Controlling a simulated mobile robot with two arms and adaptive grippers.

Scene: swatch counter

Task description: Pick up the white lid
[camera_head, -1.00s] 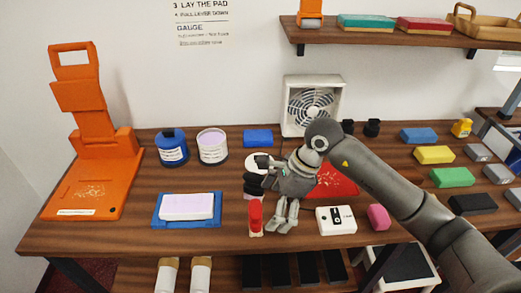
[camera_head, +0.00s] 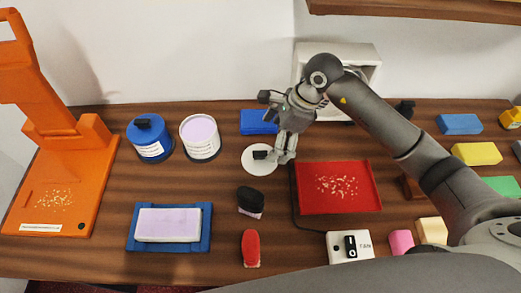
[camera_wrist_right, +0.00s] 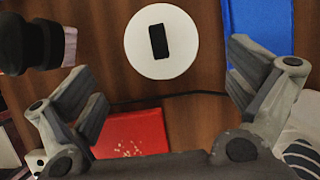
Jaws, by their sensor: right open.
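The white lid (camera_head: 252,167) is a flat round disc with a black block-shaped knob on top. It lies on the brown wooden counter, behind the black-handled stamp. My right gripper (camera_head: 284,158) is open above the counter at the lid's right edge, its fingers pointing down and covering a little of the lid. In the right wrist view the whole lid (camera_wrist_right: 139,50) shows with its knob, ahead of the spread fingers (camera_wrist_right: 163,88); nothing is between them but counter and a dark cable. My left gripper is out of view.
A red tray (camera_head: 310,203) with crumbs stands right of the lid, a blue block (camera_head: 258,122) behind it. A black-handled stamp (camera_head: 250,198) and red-handled one (camera_head: 251,247) stand in front. A lidless white tub (camera_head: 200,138) and blue-lidded tub (camera_head: 149,138) are left.

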